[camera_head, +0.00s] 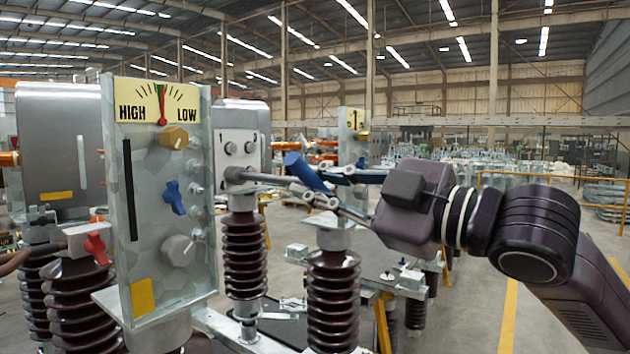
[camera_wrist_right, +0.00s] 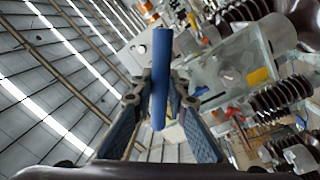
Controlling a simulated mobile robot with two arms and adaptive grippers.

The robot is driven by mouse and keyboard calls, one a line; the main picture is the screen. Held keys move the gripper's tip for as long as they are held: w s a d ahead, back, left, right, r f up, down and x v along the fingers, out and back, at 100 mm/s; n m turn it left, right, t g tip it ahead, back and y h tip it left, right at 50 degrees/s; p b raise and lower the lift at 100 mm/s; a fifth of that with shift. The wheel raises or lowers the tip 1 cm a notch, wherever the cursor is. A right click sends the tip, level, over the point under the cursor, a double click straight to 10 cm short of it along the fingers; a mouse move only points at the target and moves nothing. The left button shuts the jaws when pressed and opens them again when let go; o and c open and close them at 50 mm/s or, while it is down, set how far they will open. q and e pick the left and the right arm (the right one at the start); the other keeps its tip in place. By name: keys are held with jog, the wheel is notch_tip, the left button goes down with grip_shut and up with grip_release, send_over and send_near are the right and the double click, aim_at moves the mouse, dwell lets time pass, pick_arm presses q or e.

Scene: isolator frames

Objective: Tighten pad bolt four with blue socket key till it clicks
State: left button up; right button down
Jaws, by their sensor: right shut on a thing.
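The blue socket key (camera_head: 305,172) has a thick blue handle and a grey shaft (camera_head: 262,178). My right gripper (camera_head: 322,186) is shut on it, and the shaft points left to the metal pad (camera_head: 240,130). The shaft's end meets the pad's lower left, over a bolt position; I cannot tell whether it is fully seated. Two bolts (camera_head: 230,148) (camera_head: 250,147) show in the pad's upper part. In the right wrist view the blue handle (camera_wrist_right: 161,75) stands between the two fingers and hides part of what lies beyond. My left gripper is not in view.
A panel with a HIGH/LOW dial (camera_head: 160,103) and several knobs stands in front, left of the pad. Brown ribbed insulators (camera_head: 245,250) (camera_head: 333,300) stand below and nearby. A red-handled box (camera_head: 90,243) is at left. Open floor lies at right.

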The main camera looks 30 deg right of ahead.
jog(key=shift+s+d+f+b, duration=0.2)
jog(key=shift+s+b, duration=0.25)
jog(key=shift+b, duration=0.25)
jog(key=shift+s+d+r+b, duration=0.15)
jog(key=shift+s+d+b, duration=0.05)
jog(key=shift+s+b, duration=0.25)
jog(key=shift+s+r, duration=0.1)
jog(key=shift+s, duration=0.1)
